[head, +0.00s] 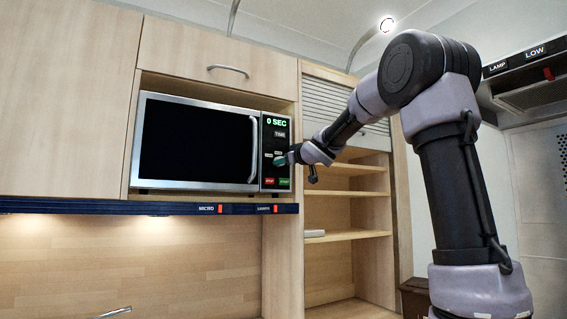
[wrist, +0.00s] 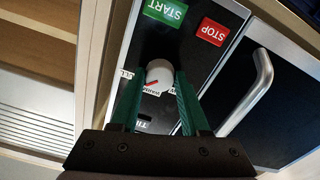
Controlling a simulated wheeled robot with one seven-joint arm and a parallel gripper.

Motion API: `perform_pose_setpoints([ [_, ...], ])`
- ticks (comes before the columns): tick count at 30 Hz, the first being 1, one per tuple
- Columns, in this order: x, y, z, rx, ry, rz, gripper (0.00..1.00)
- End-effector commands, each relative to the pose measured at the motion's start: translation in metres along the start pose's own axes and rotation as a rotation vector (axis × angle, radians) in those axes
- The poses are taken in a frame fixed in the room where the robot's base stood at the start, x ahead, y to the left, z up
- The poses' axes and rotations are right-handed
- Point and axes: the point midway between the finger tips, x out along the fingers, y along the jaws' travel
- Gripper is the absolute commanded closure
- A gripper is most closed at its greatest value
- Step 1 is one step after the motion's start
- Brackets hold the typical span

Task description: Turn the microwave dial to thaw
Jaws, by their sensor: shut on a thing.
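The microwave (head: 192,145) sits in a wooden niche, its door shut. Its panel (head: 277,133) shows a green "0 SEC" readout. My gripper (head: 281,160) reaches the middle of the panel from the right and mostly hides the dial in the head view. In the wrist view, the round white dial (wrist: 158,73) sits between the green fingers of my gripper (wrist: 157,84). The fingers are shut on its sides. A red pointer mark shows at the dial, near a partly covered label. The dial's exact setting cannot be read.
The green START button (wrist: 166,11) and red STOP button (wrist: 213,31) lie close to the dial. The silver door handle (wrist: 250,94) stands out beside the panel. Open wooden shelves (head: 340,193) are right of the microwave, and a dark switch strip (head: 150,207) runs below it.

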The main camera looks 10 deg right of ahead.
Motion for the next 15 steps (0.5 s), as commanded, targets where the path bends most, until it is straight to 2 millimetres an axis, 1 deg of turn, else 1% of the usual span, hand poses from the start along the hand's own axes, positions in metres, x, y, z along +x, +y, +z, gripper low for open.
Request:
perform_pose_setpoints([
  [15,0.0001,0.0008,0.0006,-0.489,-0.001,-0.001,1.0],
])
